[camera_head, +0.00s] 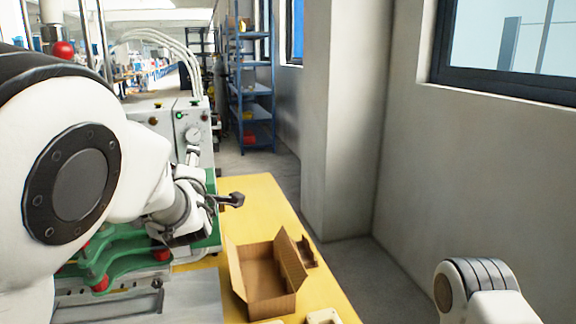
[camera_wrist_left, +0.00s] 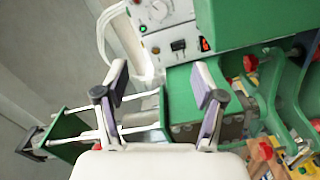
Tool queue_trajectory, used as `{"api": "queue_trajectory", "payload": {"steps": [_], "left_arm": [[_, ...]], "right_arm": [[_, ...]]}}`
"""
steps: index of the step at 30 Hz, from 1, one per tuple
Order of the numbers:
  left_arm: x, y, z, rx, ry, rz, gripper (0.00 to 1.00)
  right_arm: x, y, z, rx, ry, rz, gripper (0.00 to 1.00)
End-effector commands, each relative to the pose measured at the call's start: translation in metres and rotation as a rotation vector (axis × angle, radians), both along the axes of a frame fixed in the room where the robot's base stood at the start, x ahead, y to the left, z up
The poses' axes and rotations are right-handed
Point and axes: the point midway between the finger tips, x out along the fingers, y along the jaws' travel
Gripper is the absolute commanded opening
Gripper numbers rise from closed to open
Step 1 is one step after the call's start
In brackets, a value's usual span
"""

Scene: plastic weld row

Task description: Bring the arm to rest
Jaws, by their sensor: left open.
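My left arm fills the left of the head view and reaches over the green machine (camera_head: 213,232). Its gripper (camera_head: 222,201) is beside the machine's front, above the yellow table, partly hidden by my own wrist. In the left wrist view the two fingers of the left gripper (camera_wrist_left: 160,78) stand wide apart with nothing between them. Beyond them are the machine's green block (camera_wrist_left: 180,95) and white rods. Part of my right arm shows at the lower right of the head view; its gripper is out of view.
An open cardboard box (camera_head: 262,284) sits on the yellow table (camera_head: 262,198), with a small brown piece (camera_head: 306,252) beside it. A control panel (camera_head: 183,128) with a gauge rises behind the gripper. A grey pillar and wall stand at right. Blue shelving (camera_head: 249,90) is farther back.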

Motion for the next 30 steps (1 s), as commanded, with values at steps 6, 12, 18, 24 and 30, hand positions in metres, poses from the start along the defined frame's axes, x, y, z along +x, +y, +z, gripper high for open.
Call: {"api": "queue_trajectory", "payload": {"steps": [6,12,18,24,30], "left_arm": [[-0.004,0.015,-0.039,-0.14,0.066,0.059,0.69],[-0.015,0.033,-0.09,-0.333,0.142,0.15,0.69],[-0.041,0.052,-0.166,-0.621,0.242,0.319,0.69],[-0.105,0.065,-0.281,-1.079,0.34,0.675,0.69],[-0.23,0.041,-0.414,-1.715,0.233,1.44,0.69]], "right_arm": [[0.0,0.0,0.0,0.0,0.0,0.0,0.4],[0.0,0.0,0.0,0.0,-0.001,0.0,0.4],[0.0,0.0,0.0,0.0,0.0,0.0,0.4],[0.0,0.0,0.0,0.0,0.0,0.0,0.4],[0.0,0.0,0.0,0.0,0.0,0.0,0.4]]}}
